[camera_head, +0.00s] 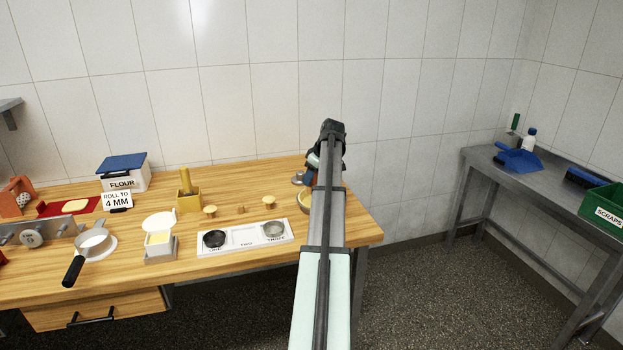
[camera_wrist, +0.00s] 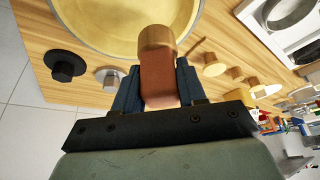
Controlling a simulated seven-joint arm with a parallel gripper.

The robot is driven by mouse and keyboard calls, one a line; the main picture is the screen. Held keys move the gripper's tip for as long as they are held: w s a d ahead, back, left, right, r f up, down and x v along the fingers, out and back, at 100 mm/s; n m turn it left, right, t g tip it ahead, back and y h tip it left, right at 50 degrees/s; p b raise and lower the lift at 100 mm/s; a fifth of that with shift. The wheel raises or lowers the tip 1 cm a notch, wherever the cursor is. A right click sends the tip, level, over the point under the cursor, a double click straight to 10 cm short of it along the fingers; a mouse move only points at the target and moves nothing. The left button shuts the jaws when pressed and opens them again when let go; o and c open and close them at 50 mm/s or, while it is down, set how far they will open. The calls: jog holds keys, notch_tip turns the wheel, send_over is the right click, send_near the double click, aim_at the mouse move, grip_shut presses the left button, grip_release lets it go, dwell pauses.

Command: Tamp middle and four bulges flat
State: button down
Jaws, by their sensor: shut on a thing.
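My gripper (camera_wrist: 158,88) is shut on a tamper (camera_wrist: 157,42), a short reddish-brown piece with a rounded wooden end. In the wrist view the tamper's end overlaps the near edge of a round dish with a pale yellow inside (camera_wrist: 115,22); I cannot tell whether it touches. Only part of the dish shows, and no separate bulges can be made out. In the head view my arm hides most of the dish; its rim (camera_head: 304,203) shows at the table's right end. The gripper's fingers are mostly hidden there behind my arm.
A white tray with round cups (camera_head: 245,238) lies left of my arm. Small wooden stamps (camera_head: 269,201) stand behind it. A black knob-like piece (camera_wrist: 63,66) and a metal one (camera_wrist: 109,77) stand near the dish. A flour box (camera_head: 124,180) is further left.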

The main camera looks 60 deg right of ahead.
jog(key=s, duration=0.1)
jog(key=s+r, duration=0.1)
jog(key=s, duration=0.1)
jog(key=s+r, duration=0.1)
jog(key=shift+s+d, duration=0.3)
jog(key=shift+s, duration=0.05)
jog(key=shift+f, duration=0.15)
jog(key=shift+f, duration=3.65)
jog(key=shift+f, duration=0.2)
jog(key=shift+r, duration=0.1)
notch_tip(320, 180, up, 6)
jog(key=shift+f, duration=0.1)
